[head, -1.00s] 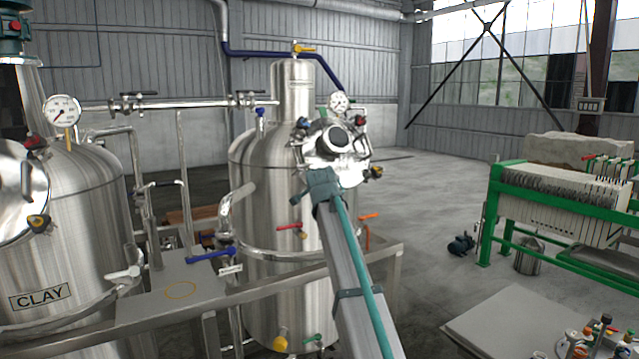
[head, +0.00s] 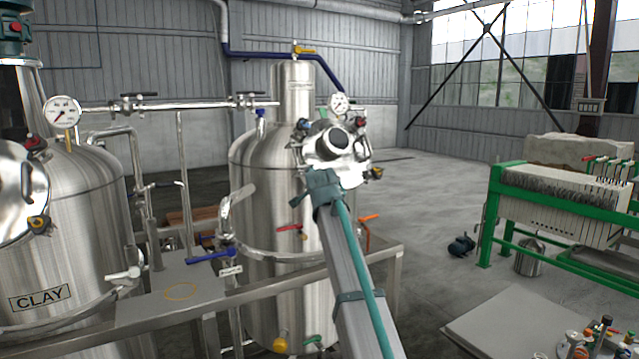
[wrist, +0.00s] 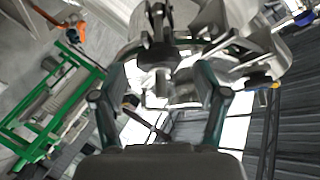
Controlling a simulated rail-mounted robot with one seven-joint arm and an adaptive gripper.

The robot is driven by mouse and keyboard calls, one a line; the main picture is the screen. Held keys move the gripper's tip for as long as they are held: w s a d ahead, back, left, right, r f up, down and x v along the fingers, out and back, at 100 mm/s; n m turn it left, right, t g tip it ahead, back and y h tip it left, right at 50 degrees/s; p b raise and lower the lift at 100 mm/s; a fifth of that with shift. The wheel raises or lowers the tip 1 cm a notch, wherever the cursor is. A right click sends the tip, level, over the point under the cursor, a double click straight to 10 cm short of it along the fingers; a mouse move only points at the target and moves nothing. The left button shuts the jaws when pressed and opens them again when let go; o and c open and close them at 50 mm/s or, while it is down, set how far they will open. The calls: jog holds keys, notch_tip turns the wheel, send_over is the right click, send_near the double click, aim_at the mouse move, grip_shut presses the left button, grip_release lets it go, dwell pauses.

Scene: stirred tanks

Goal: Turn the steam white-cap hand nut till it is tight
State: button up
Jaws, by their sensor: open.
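The middle steel tank (head: 275,200) carries a round manway (head: 335,145) with several colored-cap hand nuts around its rim. My gripper (wrist: 162,92) is open in the wrist view, its two fingers spread wide. A grey hand nut (wrist: 158,56) on a bolt sits ahead of and between the fingers, with no clear contact. I cannot make out a white cap on it. In the head view my wrist is at the lower edge of the manway and hides the nut there; the fingertips are not clear.
A blue-capped nut (head: 304,124) and a red-capped nut (head: 360,122) sit on the manway's upper sides. A pressure gauge (head: 339,103) stands above. The clay tank (head: 75,230) is at left, a green-framed filter press (head: 560,205) at right.

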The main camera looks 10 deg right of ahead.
jog(key=v, duration=0.9)
jog(key=shift+s, duration=0.3)
jog(key=s+f+n+g, duration=0.35)
jog(key=s+f, duration=0.25)
jog(key=f, duration=1.4)
jog(key=s+f+n+g+y, duration=0.1)
jog(key=s+f+n+g, duration=0.45)
jog(key=f, duration=1.35)
jog(key=s+f+n+g, duration=0.15)
jog(key=s+f, duration=0.65)
jog(key=f, duration=1.2)
jog(key=s+d+f+n+g, duration=0.1)
jog(key=s+f+g, duration=0.5)
jog(key=s+f, duration=1.35)
jog(key=s+f+g, duration=0.2)
jog(key=s+f, duration=0.2)
jog(key=s, duration=0.9)
jog(key=s+f+g+y, duration=0.1)
jog(key=s+f+g, duration=0.2)
jog(key=s, duration=1.1)
jog(key=shift+d+f, duration=0.4)
jog(key=shift+f, duration=0.25)
